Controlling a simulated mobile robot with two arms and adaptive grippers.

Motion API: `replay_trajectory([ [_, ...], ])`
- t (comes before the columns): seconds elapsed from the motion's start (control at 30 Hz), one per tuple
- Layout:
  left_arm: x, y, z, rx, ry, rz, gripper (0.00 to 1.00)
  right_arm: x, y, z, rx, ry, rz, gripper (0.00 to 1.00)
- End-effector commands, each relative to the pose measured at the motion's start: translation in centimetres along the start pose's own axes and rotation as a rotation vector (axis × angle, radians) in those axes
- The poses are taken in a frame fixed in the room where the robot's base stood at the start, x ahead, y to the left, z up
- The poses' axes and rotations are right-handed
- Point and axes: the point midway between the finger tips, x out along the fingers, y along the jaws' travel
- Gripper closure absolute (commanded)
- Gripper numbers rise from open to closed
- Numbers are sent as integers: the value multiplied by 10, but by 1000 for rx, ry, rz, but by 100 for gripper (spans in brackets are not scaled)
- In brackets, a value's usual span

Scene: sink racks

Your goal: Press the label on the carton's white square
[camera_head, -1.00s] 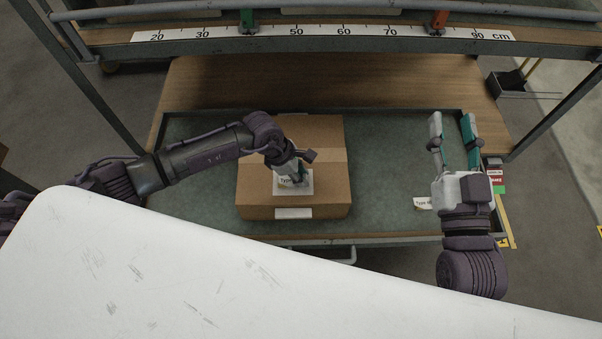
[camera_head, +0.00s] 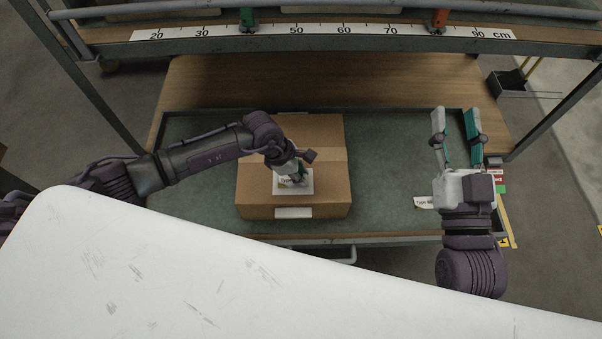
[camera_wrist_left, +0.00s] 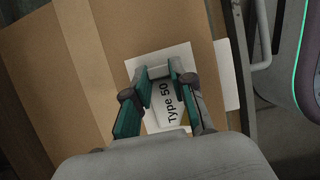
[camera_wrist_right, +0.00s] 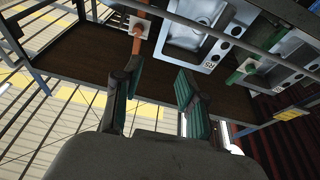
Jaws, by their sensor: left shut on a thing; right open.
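The brown carton (camera_head: 255,195) lies in the grey-green tray. Its white square (camera_head: 306,187) is on the top face near the front edge. My left gripper (camera_wrist_left: 158,72) is shut over this square, with a pale piece between its fingertips. The label (camera_wrist_left: 168,110), reading "Type 50", shows between its fingers and lies over or against the square. I cannot tell whether it is flat against it. In the head view the label (camera_head: 286,182) is partly hidden by the gripper. My right gripper (camera_head: 455,112) is open and empty, over the tray's right end.
Another label (camera_head: 424,202) lies at the tray's (camera_head: 390,150) front right. A lower white strip (camera_head: 294,213) is on the carton's front. A rack beam with a centimetre scale (camera_head: 320,32) runs across the back. A white surface (camera_head: 200,270) fills the foreground.

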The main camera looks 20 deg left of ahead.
Motion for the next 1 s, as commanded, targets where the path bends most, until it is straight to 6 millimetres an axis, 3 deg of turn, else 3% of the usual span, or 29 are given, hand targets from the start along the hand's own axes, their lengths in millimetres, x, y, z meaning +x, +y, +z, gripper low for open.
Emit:
replay_trajectory([
  [1.0,3,0,-2,0,2,-1,94,0,-2,-8,2,48,-3,59],
])
